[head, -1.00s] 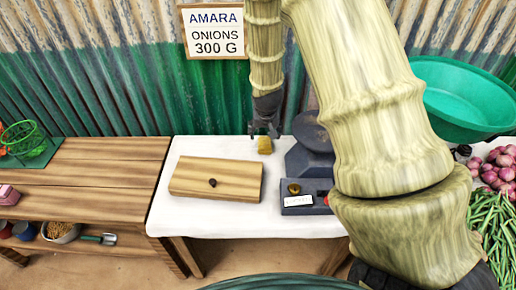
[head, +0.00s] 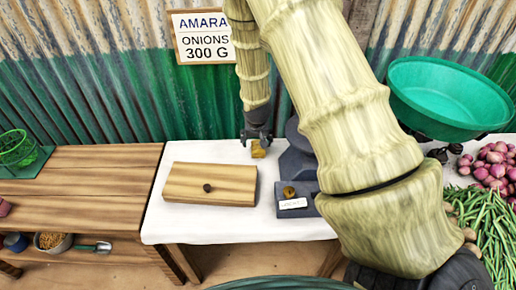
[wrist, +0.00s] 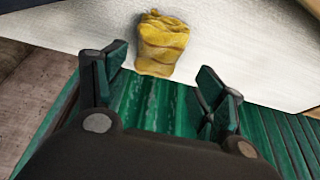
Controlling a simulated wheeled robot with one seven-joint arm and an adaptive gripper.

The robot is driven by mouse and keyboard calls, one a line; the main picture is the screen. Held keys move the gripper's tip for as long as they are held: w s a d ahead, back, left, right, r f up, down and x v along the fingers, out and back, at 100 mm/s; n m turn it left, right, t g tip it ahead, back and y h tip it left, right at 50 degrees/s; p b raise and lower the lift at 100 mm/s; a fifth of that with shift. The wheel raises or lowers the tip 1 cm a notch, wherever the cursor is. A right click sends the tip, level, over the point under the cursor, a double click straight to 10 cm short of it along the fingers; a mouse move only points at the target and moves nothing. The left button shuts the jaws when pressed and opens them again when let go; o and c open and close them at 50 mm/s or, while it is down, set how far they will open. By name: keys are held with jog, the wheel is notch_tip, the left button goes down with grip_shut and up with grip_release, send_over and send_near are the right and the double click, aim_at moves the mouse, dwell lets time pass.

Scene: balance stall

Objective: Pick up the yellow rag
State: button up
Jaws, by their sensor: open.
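The yellow rag (head: 258,149) is a small folded bundle on the white-covered table (head: 200,226), behind the wooden box. In the wrist view the rag (wrist: 163,44) lies on the white cloth near its back edge, beyond and between my fingers. My gripper (head: 256,137) points down just above the rag in the head view and partly hides its top. In the wrist view my gripper (wrist: 163,95) is open, with nothing between its fingers.
The dark scale (head: 290,199) stands close on the right, partly behind my arm. The corrugated wall (head: 150,100) rises behind the table. Onions (head: 492,163) and green beans (head: 480,215) lie farther right.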

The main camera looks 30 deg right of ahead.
aim_at(258, 145)
jog(key=f, duration=0.1)
jog(key=d+f+p, duration=0.1)
jog(key=shift+w+f, duration=0.15)
jog(key=shift+f, duration=0.2)
jog(key=shift+x, duration=0.85)
jog(key=c, duration=1.1)
jog(key=shift+r, duration=0.1)
jog(key=shift+r+b, duration=0.85)
jog(key=shift+r, duration=4.05)
